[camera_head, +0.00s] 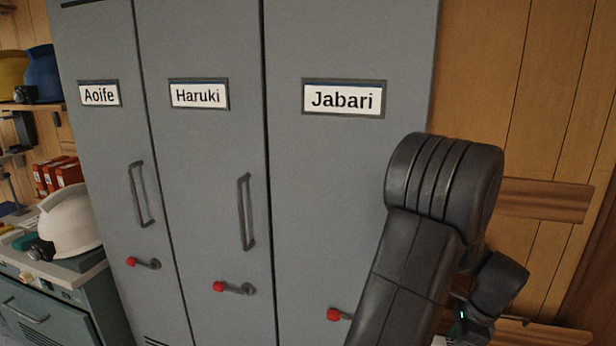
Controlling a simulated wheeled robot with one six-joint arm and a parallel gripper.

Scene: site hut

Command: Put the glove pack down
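I cannot make out a glove pack in this view. My arm covers the lower right, in front of the locker labelled Jabari (345,170). Its dark links bend down toward the bottom edge. My gripper's fingertips do not show, so whether they hold anything is hidden.
Shut grey lockers labelled Haruki (200,160) and Aoife (100,160) stand to the left, with handles and red-knobbed levers. A white helmet (70,222) rests on a cluttered grey-green cabinet (75,312) at far left. Red boxes (68,172) sit behind it. Blue (42,75) and yellow helmets (12,73) are shelved above.

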